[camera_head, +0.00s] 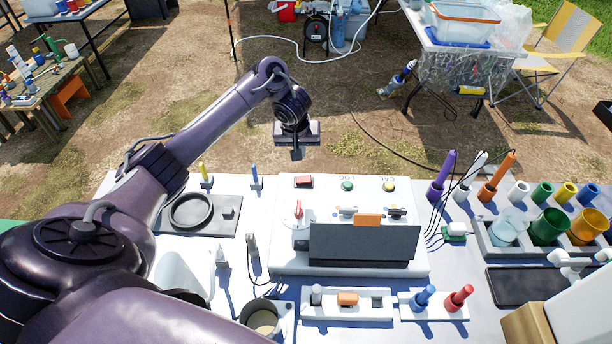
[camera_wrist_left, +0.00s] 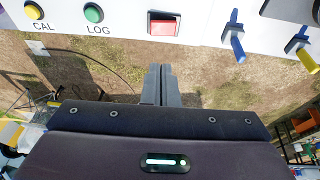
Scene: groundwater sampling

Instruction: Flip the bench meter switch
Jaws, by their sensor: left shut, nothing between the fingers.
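The bench meter (camera_head: 285,250) is a white panel box on the table, with a dark screen (camera_head: 362,243) standing up at its near side. Its red rocker switch (camera_head: 303,181) sits at the far left of the top face; it also shows in the left wrist view (camera_wrist_left: 163,26). I cannot tell which way the rocker is tilted. My left gripper (camera_head: 296,157) is shut and empty, pointing down above and just beyond the meter's far edge. In the left wrist view its closed fingertips (camera_wrist_left: 161,70) are apart from the switch. My right gripper is out of view.
Beside the switch are a green LOG button (camera_head: 347,185) and a yellow CAL button (camera_head: 389,187). Blue (camera_head: 255,178) and yellow (camera_head: 205,176) levers stand left of the meter. Purple, white and orange probes, cables and coloured cups crowd the right.

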